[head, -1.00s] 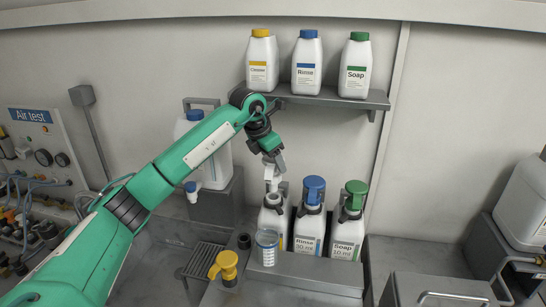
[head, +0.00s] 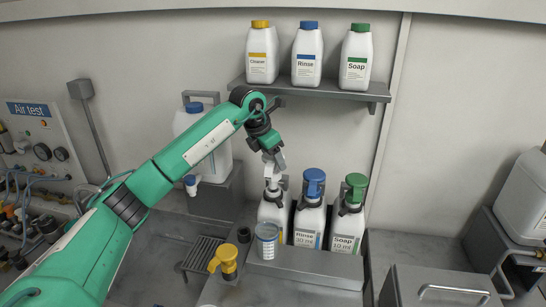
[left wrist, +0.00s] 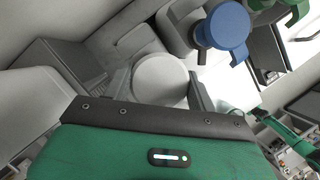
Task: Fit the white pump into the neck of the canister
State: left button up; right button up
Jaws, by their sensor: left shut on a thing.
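My left gripper (head: 273,168) is shut on the white pump (head: 271,183) right above the left canister (head: 272,210) of the front row. The pump stands roughly upright over that canister's neck, its lower part at or very near the opening. I cannot tell how far it is in the neck. In the left wrist view the pump's round white top (left wrist: 160,80) shows just beyond the gripper's dark edge; the neck is hidden there. My right gripper is not in view.
Beside the canister stand a Rinse canister with a blue pump (head: 312,183) and a Soap canister with a green pump (head: 355,188). A clear cup (head: 267,241) and a yellow pump (head: 224,261) are in front. A shelf (head: 345,93) with bottles hangs above.

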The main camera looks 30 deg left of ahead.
aim_at(273, 171)
pick_arm(q)
jog(key=shift+f+b, duration=0.75)
jog(key=shift+f, duration=0.5)
jog(key=shift+f, duration=0.1)
jog(key=shift+f+b, duration=0.5)
jog(key=shift+f, duration=0.2)
jog(key=o, duration=1.3)
jog(key=shift+o, duration=0.2)
jog(key=shift+r, duration=0.1)
